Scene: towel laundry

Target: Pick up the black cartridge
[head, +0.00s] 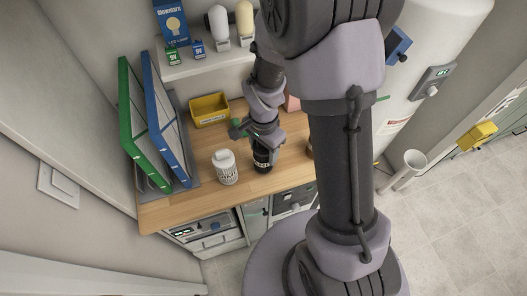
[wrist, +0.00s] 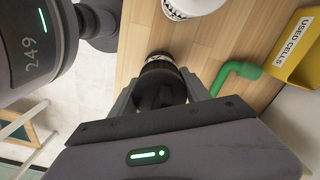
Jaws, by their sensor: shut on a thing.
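The black cartridge (head: 262,163) is at the front part of the wooden desk, just right of a white bottle. In the wrist view the black cartridge (wrist: 158,72) sits between the two fingers of my gripper (wrist: 162,92), with a pale band near its far end. My gripper (head: 263,146) is over the cartridge from above and shut on it. The cartridge looks upright. I cannot tell whether its base touches the desk.
A yellow bin (head: 209,109) labelled "USED CELLS" in the wrist view (wrist: 300,50) is behind. A green bent piece (wrist: 236,74) shows near the gripper.

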